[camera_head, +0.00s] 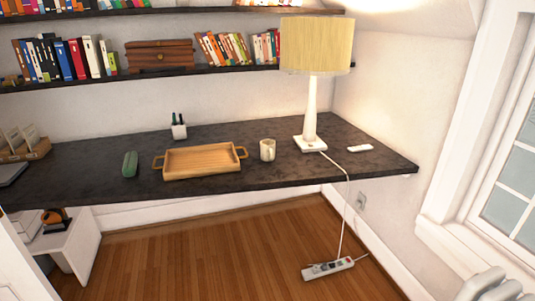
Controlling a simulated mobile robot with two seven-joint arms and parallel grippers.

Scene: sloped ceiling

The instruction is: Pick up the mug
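The mug (267,150) is small, cream-coloured and upright on the dark desk (330,165). It stands between the wooden tray (205,176) on its left and the lamp base (310,144) on its right, apart from both. Its handle appears to be on the right side. No gripper can be made out in this view, so nothing is seen holding or touching the mug.
A tall lamp with a yellow shade (316,47) rises right of the mug. Its cord runs over the desk edge to a power strip (328,268). A pen cup (179,131) and green case (130,164) stand near the tray. Open wooden floor (200,260) lies in front.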

